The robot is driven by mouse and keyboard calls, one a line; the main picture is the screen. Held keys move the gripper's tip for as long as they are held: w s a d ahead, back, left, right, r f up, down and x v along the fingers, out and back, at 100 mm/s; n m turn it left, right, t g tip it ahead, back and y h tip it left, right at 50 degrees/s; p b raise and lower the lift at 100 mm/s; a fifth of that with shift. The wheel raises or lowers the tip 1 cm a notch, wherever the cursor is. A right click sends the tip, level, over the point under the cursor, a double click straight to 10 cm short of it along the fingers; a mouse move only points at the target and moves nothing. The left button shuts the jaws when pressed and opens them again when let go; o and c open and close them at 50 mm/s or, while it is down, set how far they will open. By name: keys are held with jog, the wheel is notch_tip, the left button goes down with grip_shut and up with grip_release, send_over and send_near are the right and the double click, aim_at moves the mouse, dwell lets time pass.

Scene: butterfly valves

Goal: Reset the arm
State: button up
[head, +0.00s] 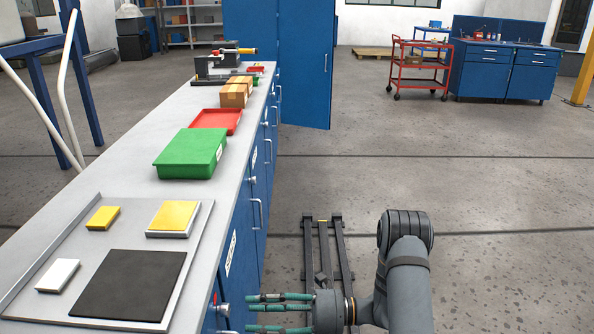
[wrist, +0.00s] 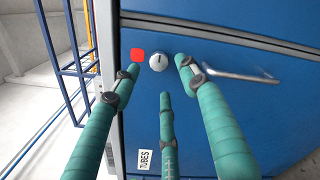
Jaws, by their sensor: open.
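My gripper (head: 250,314) has three teal, ribbed fingers. In the head view it is low at the bottom edge, right of the counter, with its fingers pointing left at the blue cabinet front (head: 248,205). In the wrist view the fingers of my gripper (wrist: 160,76) are spread, with nothing between them. Beyond them is a blue cabinet front (wrist: 225,110) with a round silver lock (wrist: 158,62), a red square (wrist: 138,55) and a bar handle (wrist: 232,74). The fingertips overlap the cabinet front in view; I cannot tell whether they touch it.
The grey counter (head: 228,178) carries a green bin (head: 190,153), a red tray (head: 216,121), cardboard boxes (head: 236,94) and a flat tray with a black mat (head: 128,285). A red cart (head: 418,72) stands at the back right. The floor (head: 460,180) right of the counter is largely clear.

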jog(key=shift+n, duration=0.4)
jog(key=a, duration=0.2)
jog(key=a+b, duration=0.1)
jog(key=a, duration=0.3)
jog(key=shift+w+a+f, duration=0.1)
jog(key=shift+a+f, duration=0.05)
jog(key=shift+f, duration=0.2)
jog(key=n+b, duration=0.4)
jog(key=shift+n+b, duration=0.3)
jog(key=shift+b, duration=0.1)
jog(key=n+b, duration=0.5)
jog(key=n, duration=0.1)
jog(key=d+p, duration=0.1)
jog(key=d, duration=0.9)
jog(key=shift+d+r+n, duration=0.3)
jog(key=shift+r, duration=0.1)
